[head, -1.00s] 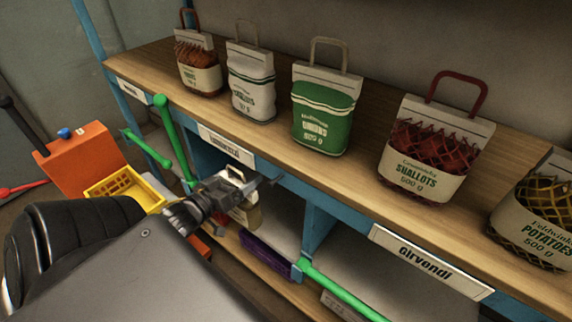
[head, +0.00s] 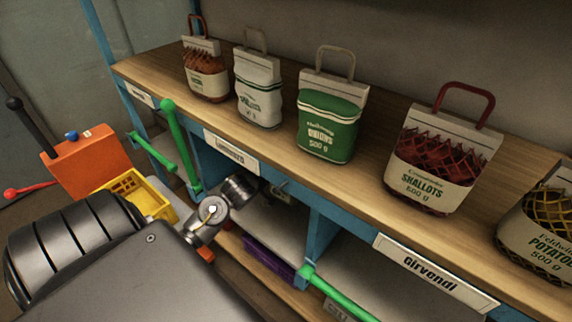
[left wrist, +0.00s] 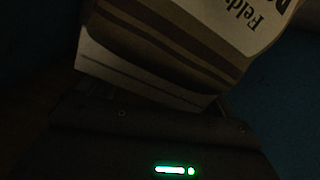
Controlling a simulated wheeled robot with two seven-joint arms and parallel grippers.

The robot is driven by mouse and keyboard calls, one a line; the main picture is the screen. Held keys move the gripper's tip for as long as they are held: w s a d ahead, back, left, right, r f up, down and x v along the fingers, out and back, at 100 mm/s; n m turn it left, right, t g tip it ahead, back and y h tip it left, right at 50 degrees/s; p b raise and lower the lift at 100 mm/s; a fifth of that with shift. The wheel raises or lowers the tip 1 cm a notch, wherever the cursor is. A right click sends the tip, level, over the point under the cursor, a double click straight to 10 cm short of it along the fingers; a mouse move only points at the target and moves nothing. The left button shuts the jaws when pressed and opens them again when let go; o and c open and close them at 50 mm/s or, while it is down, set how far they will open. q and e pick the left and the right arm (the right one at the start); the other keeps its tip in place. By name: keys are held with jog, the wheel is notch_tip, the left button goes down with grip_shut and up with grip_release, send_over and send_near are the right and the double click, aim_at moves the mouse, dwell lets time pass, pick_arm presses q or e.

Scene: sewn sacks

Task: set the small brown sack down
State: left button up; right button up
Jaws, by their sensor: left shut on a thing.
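The small brown sack (left wrist: 185,50) fills the upper part of the dark left wrist view, pale with brown bands and part of the word "Feldw..." showing. My left gripper (left wrist: 160,112) is shut on its pale header edge; the fingertips are hard to make out in the dark. In the head view my left wrist reaches into the cubby under the wooden shelf, and the shelf front hides most of the gripper and the sack. I cannot tell whether the sack touches the cubby floor. My right gripper is not in view.
Several sacks stand on the wooden shelf (head: 385,168), including a green onions sack (head: 328,125) and a red shallots sack (head: 440,160). Blue uprights and green bars edge the cubbies. A yellow crate (head: 140,192) and an orange box (head: 88,160) stand at left. A purple thing (head: 268,258) lies lower.

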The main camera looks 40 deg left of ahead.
pick_arm(q)
jog(key=shift+w+f, duration=0.1)
notch_tip(320, 180, down, 2)
jog(key=shift+f, duration=0.2)
jog(key=shift+w+f, duration=0.2)
jog(key=shift+f, duration=0.4)
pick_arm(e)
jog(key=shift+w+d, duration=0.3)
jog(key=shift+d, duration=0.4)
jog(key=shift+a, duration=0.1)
pick_arm(q)
jog(key=o, duration=1.5)
jog(key=shift+s+f, duration=0.1)
jog(key=s+r, duration=0.1)
jog(key=s, duration=1.1)
jog(key=shift+d, duration=0.3)
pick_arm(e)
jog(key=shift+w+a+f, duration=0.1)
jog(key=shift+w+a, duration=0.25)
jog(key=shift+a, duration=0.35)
